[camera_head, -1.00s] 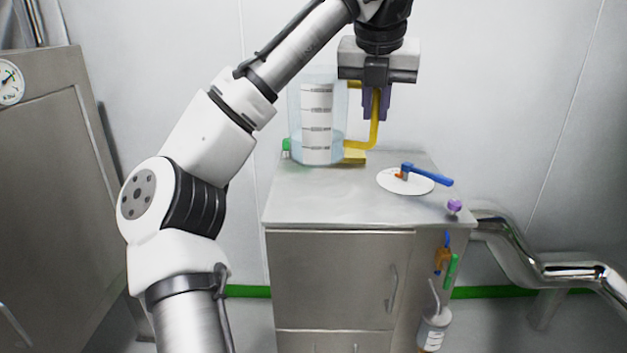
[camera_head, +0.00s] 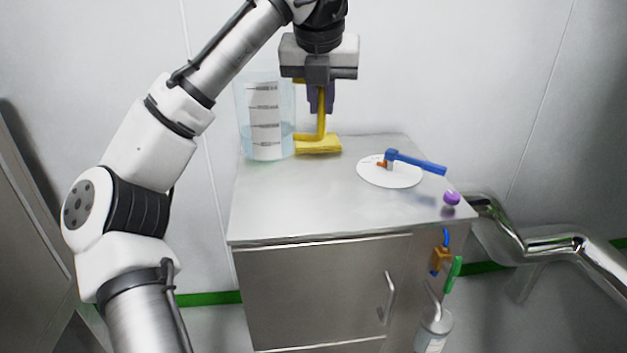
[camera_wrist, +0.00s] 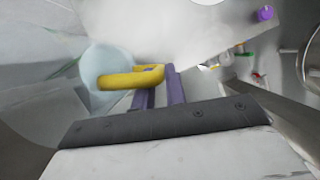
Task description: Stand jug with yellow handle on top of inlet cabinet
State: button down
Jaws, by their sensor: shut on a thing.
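The clear jug (camera_head: 264,118) has a white graduated scale and a yellow handle (camera_head: 321,122). It is upright over the back left corner of the steel cabinet top (camera_head: 290,205); I cannot tell whether its base touches the surface. My gripper (camera_head: 321,108) points down with purple fingers shut on the yellow handle. In the wrist view the handle (camera_wrist: 130,79) runs to the fingers (camera_wrist: 160,92), with the pale jug (camera_wrist: 103,70) at the left.
A white disc (camera_head: 388,174) with a blue lever (camera_head: 418,162) and a purple knob (camera_head: 452,198) are to the right. The front of the top is clear. A shiny pipe (camera_head: 545,244) runs at the right.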

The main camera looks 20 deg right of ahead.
notch_tip(320, 180, down, 14)
jog(key=b, duration=0.2)
jog(key=shift+b, duration=0.35)
jog(key=c, duration=1.4)
grip_release()
jog(key=shift+c, duration=0.2)
jog(key=shift+r, duration=0.1)
jog(key=p+v, duration=0.2)
jog(key=v, duration=1)
jog(key=shift+w+a, duration=0.1)
